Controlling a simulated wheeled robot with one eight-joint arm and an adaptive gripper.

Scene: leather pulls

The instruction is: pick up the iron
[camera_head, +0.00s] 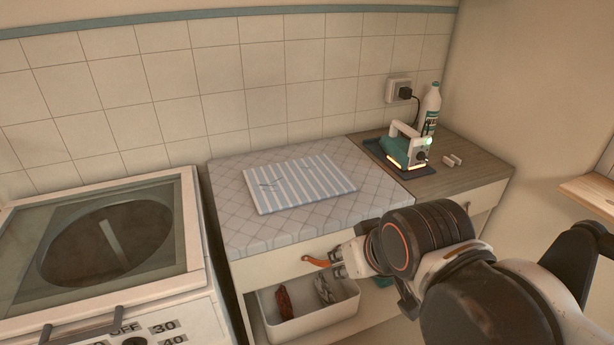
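The iron (396,152) has a teal body and a white handle. It sits on a dark pad (376,153) on the wooden part of the counter, with a small green light and a glowing strip along its lower edge. A dark cord runs from near the iron up to a wall socket (397,88). My gripper (338,262) is below and left of the iron in the picture, in front of the counter's front panel and close to an orange leather pull (317,261). Its fingers are small and partly hidden by my arm, so I cannot tell whether they are open or touch the pull.
A striped folded cloth (299,183) lies on the quilted top (238,211). A white bottle (431,104) stands behind the iron, with small white blocks (453,160) to its right. A white bin (309,314) holds dark items below. A washing machine (105,245) stands left.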

